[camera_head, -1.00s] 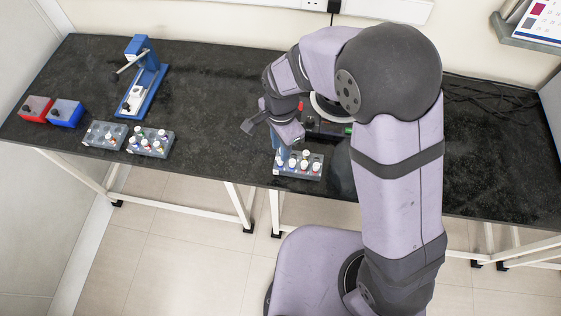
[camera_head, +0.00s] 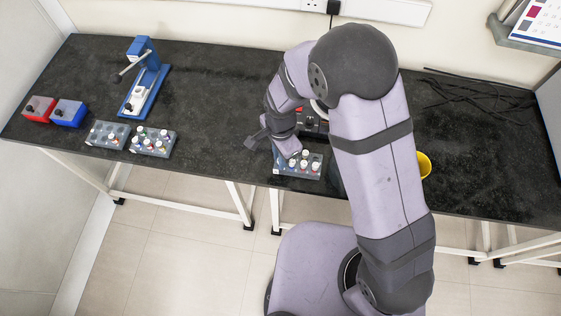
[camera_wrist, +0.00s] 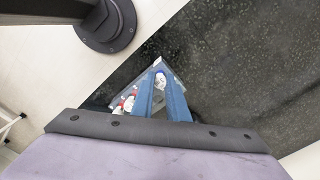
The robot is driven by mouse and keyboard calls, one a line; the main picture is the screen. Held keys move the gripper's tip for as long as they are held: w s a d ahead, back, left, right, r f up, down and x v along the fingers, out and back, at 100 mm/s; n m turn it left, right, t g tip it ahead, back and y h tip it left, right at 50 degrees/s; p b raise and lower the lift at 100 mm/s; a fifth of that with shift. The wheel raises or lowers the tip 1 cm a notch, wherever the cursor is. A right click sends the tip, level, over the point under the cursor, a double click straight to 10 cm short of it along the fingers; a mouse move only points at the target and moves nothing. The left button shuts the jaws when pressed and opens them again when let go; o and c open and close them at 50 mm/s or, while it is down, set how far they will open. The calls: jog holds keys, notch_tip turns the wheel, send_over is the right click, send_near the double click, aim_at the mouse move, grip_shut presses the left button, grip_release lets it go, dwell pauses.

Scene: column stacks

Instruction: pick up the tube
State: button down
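A grey rack (camera_head: 298,174) in the head view holds several tubes with white caps and coloured bands, standing at the front edge of the bench. My gripper (camera_wrist: 161,76) has two blue fingers reaching down to this rack in the wrist view. The fingers stand apart, with a white tube cap (camera_wrist: 161,82) in the gap near their tips; contact with it cannot be told. More capped tubes (camera_wrist: 127,103) stand left of the fingers in the wrist view.
A blue press-like device (camera_head: 146,85), a red box (camera_head: 38,109) and a blue box (camera_head: 68,113) are beyond. A yellow container (camera_head: 424,165) stands right of my arm.

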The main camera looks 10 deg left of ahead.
jog(key=shift+r, duration=0.1)
dwell(0.3)
notch_tip(320, 180, up, 10)
jog(key=b, duration=0.2)
dwell(0.4)
jog(key=w+d+n, duration=0.3)
jog(key=d, duration=0.4)
jog(key=w+d+n, duration=0.3)
jog(key=d, duration=0.5)
jog(key=w+d+n, duration=0.3)
jog(key=d, duration=0.4)
jog(key=shift+w+d+r+n, duration=0.2)
jog(key=shift+w+n, duration=0.05)
jog(key=shift+n, duration=0.15)
